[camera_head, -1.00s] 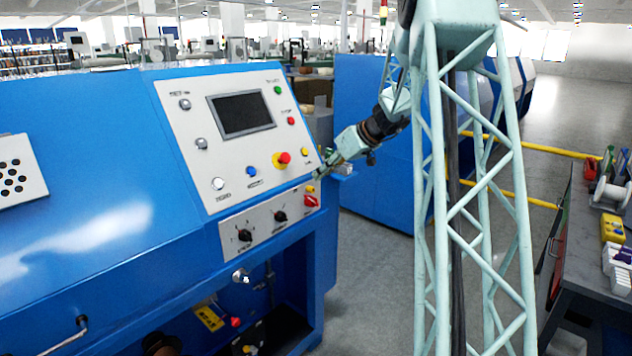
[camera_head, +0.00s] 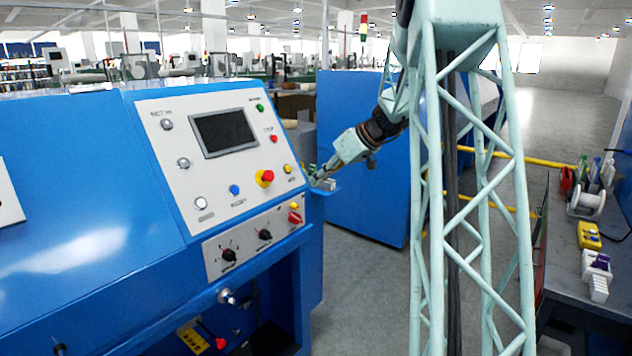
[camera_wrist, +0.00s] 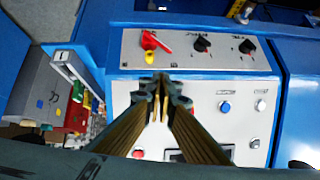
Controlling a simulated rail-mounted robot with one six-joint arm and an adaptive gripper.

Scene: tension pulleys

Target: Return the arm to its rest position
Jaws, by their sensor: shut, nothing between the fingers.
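My gripper (camera_head: 318,181) is shut and empty at the end of my pale green arm, just right of the blue machine's control panel (camera_head: 226,206) in the head view. In the wrist view my gripper (camera_wrist: 160,84) shows its two fingers together, in front of the panel. The red rotary switch (camera_wrist: 152,41) lies a little beyond the fingertips in that picture; it also shows in the head view (camera_head: 295,217). I see nothing held. I cannot tell the exact gap between fingertips and panel.
The blue machine (camera_head: 80,180) fills the left. A second blue cabinet (camera_head: 365,190) stands behind my arm. At the right a workbench (camera_head: 570,265) carries a white spool (camera_head: 587,203) and a yellow device (camera_head: 589,236). Grey floor lies open between them.

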